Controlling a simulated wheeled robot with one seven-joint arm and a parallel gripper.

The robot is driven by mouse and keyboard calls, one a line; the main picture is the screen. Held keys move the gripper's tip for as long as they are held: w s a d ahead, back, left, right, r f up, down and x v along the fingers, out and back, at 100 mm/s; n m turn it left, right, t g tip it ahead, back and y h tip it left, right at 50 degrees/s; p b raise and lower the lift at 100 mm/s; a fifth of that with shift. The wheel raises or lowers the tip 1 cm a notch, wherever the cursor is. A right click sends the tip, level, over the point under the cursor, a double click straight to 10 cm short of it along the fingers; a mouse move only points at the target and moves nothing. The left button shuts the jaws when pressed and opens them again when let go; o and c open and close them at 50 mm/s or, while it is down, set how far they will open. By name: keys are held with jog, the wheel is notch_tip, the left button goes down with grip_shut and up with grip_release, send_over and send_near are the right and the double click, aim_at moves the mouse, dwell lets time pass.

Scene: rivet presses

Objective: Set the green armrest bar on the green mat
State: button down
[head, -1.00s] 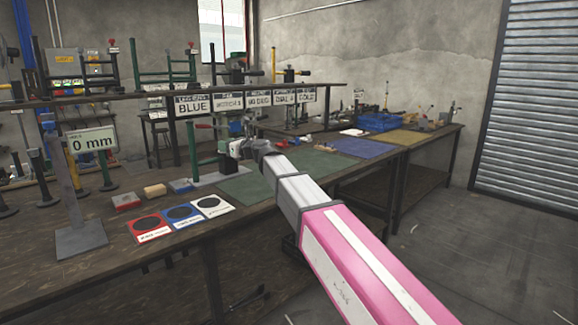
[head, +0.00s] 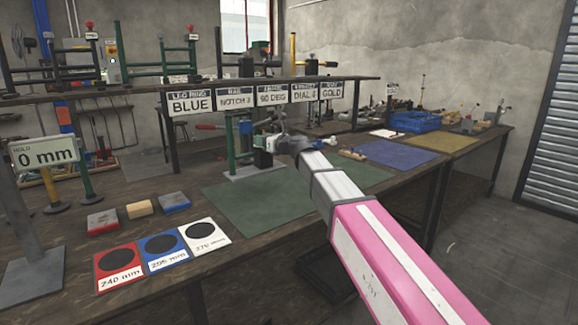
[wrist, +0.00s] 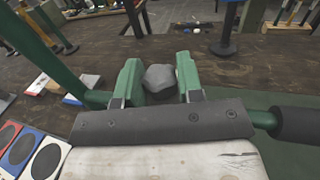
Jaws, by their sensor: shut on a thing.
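My gripper (head: 276,143) is small in the head view, over the bench beside a green upright. The green mat (head: 262,212) lies flat on the bench, below and in front of the gripper. Its corner also shows in the wrist view (wrist: 291,158).
Red, blue and white cards (head: 161,248) lie left of the mat. Several small blocks (head: 138,208) sit behind them. The green upright (head: 230,142) stands on a grey plate at the mat's back. A blue mat (head: 398,154) lies right. Signs hang below the shelf (head: 190,92).

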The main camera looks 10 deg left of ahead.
send_over(283, 166)
jog(key=f, duration=0.4)
jog(key=shift+s+f, duration=0.2)
jog(key=shift+f, duration=2.25)
jog(key=c, duration=0.8)
grip_release()
jog(key=shift+o, duration=0.2)
jog(key=v, duration=1.2)
jog(key=shift+d, duration=0.1)
